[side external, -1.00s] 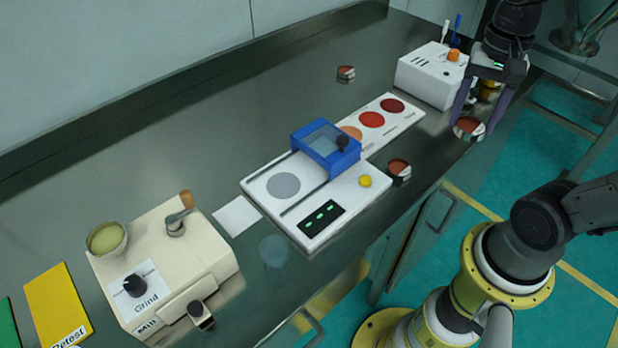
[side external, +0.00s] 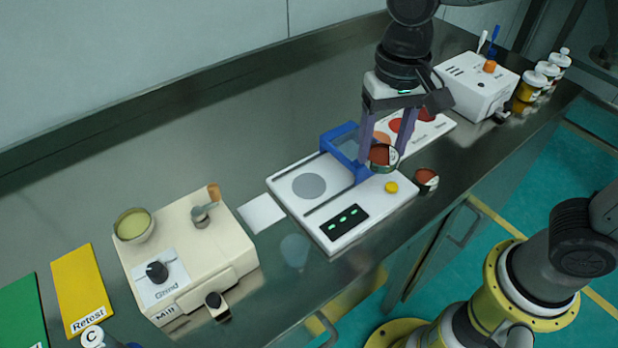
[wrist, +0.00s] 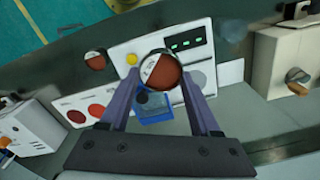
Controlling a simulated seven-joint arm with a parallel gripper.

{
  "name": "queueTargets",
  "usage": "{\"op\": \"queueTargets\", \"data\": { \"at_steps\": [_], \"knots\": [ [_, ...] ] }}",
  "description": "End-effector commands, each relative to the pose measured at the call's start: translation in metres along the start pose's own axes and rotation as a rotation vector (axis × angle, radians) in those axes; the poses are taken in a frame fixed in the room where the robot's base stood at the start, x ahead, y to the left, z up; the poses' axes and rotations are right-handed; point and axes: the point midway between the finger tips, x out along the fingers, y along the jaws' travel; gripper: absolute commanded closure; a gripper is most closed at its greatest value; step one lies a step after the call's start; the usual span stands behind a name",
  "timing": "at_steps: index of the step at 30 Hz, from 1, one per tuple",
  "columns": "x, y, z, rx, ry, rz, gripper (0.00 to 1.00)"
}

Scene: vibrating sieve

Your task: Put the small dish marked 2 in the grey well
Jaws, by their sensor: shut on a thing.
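My gripper (side external: 383,166) is shut on a small round dish (side external: 383,154) with reddish-brown contents and a pale label. In the wrist view the held dish (wrist: 163,72) sits between the fingertips; its mark is too small to read. The dish is held above the right part of the white sieve unit (side external: 345,238), near the blue frame (side external: 337,136). The grey well (side external: 309,186) is a flat grey circle left of the blue frame. It looks empty, and the dish is to its right and apart from it.
Another dish (side external: 426,179) stands right of the unit, near a yellow button (side external: 391,187). Behind are a card with coloured circles (side external: 440,124) and a white box (side external: 478,84). A cream mill (side external: 190,250) stands left. A white card (side external: 261,214) lies between.

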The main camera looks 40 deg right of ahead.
Motion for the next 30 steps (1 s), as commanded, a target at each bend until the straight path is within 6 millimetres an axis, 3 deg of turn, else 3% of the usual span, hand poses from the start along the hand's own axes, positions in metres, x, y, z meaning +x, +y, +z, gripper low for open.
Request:
{"op": "queueTargets", "data": {
  "at_steps": [11, 15, 30],
  "knots": [
    [0.038, -0.059, -0.054, 0.001, -0.003, 0.003, 0.91],
    [0.064, -0.074, -0.068, 0.002, -0.004, 0.004, 0.91],
    [0.106, -0.094, -0.086, 0.002, -0.004, 0.004, 0.91]
  ]
}}
